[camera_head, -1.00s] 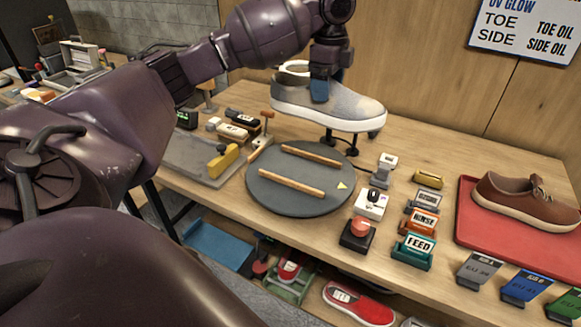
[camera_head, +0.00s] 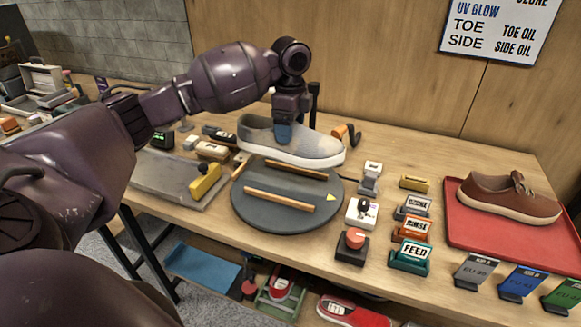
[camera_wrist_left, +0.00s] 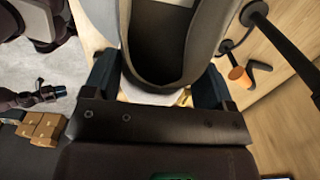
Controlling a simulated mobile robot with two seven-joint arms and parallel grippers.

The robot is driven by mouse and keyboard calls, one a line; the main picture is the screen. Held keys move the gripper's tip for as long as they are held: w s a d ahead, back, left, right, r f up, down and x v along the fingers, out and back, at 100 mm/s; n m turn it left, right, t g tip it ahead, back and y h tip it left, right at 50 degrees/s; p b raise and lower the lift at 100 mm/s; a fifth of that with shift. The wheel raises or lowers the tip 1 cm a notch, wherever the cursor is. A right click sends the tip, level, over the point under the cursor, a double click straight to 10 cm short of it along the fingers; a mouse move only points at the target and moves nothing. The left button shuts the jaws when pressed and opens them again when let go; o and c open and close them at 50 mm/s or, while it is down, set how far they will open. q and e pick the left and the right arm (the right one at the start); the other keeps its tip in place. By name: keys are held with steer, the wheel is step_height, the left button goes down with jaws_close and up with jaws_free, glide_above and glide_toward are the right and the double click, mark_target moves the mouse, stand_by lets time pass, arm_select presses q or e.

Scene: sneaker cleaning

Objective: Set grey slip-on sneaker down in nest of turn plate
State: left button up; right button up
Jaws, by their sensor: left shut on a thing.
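The grey slip-on sneaker (camera_head: 290,142) has a white sole and is held level, toe to the right, at the back edge of the turn plate. In the left wrist view the sneaker's dark opening (camera_wrist_left: 165,50) shows between the two fingers (camera_wrist_left: 160,85). The turn plate (camera_head: 285,216) is a dark round disc with two parallel wooden bars (camera_head: 278,200) and a small yellow triangle (camera_head: 331,197). The sneaker's sole overlaps the plate's far rim in the head view; I cannot tell whether it touches. My right gripper is not in view.
A brown sneaker (camera_head: 509,196) sits on a red tray (camera_head: 462,233) at right. A white switch box (camera_head: 361,213), a red button (camera_head: 354,239) and labelled card holders (camera_head: 411,257) stand right of the plate. A grey slab with a yellow block (camera_head: 205,181) lies left.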

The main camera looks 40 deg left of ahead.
arm_select(q)
step_height(320, 180, down, 12)
steer(key=shift+r+b, duration=0.25)
steer(key=shift+b, duration=0.4)
steer(key=shift+f, duration=0.1)
steer(key=o, duration=1.4)
steer(key=shift+f, duration=0.1)
steer(key=shift+c, duration=0.2)
step_height(320, 180, up, 12)
steer(key=shift+r+p, duration=0.2)
steer(key=shift+p, duration=0.6)
